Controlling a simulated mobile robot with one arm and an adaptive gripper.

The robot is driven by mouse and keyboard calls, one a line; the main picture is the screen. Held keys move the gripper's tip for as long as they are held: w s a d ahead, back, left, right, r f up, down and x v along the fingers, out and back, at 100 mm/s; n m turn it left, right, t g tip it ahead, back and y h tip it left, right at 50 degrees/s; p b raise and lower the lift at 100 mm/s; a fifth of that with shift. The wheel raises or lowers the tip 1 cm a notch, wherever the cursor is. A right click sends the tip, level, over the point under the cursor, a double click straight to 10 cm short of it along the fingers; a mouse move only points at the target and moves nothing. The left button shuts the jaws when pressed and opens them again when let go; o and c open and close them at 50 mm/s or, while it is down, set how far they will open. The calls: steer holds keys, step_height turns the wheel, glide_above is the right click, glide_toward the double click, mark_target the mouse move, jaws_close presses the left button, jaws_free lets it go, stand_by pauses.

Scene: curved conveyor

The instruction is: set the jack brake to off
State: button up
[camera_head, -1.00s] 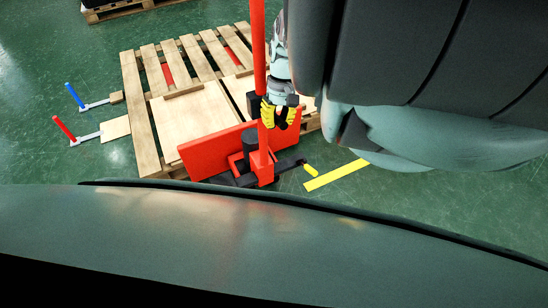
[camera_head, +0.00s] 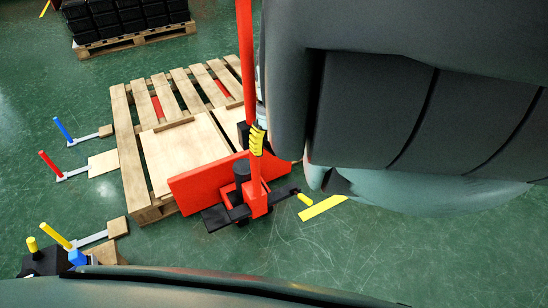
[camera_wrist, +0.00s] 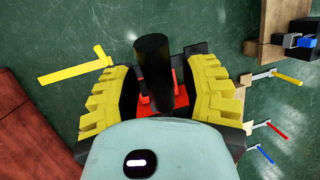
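The red pallet jack (camera_head: 256,197) stands at the pallet's front edge, with its tall red handle (camera_head: 246,60) upright. On its right side a dark arm ends in a small yellow piece (camera_head: 304,199), also seen in the wrist view (camera_wrist: 102,55); I cannot tell for certain that this is the brake. My gripper (camera_head: 257,141) is above the jack, partly hidden behind the handle. In the wrist view my gripper (camera_wrist: 153,72) has its yellow fingers wide apart, with the jack's black cylinder (camera_wrist: 153,60) showing between them. I see no grip on anything.
The wooden pallet (camera_head: 130,150) carries flat boards. Blue (camera_head: 63,128), red (camera_head: 50,162) and yellow (camera_head: 57,235) levers stand at left. A yellow stripe (camera_head: 323,208) lies on the floor right of the jack. A pallet with black crates (camera_head: 130,38) stands behind.

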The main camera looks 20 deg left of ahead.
steer(key=shift+o, duration=0.7)
steer(key=shift+r, duration=0.15)
steer(key=v, duration=0.7)
steer(key=shift+r, duration=0.2)
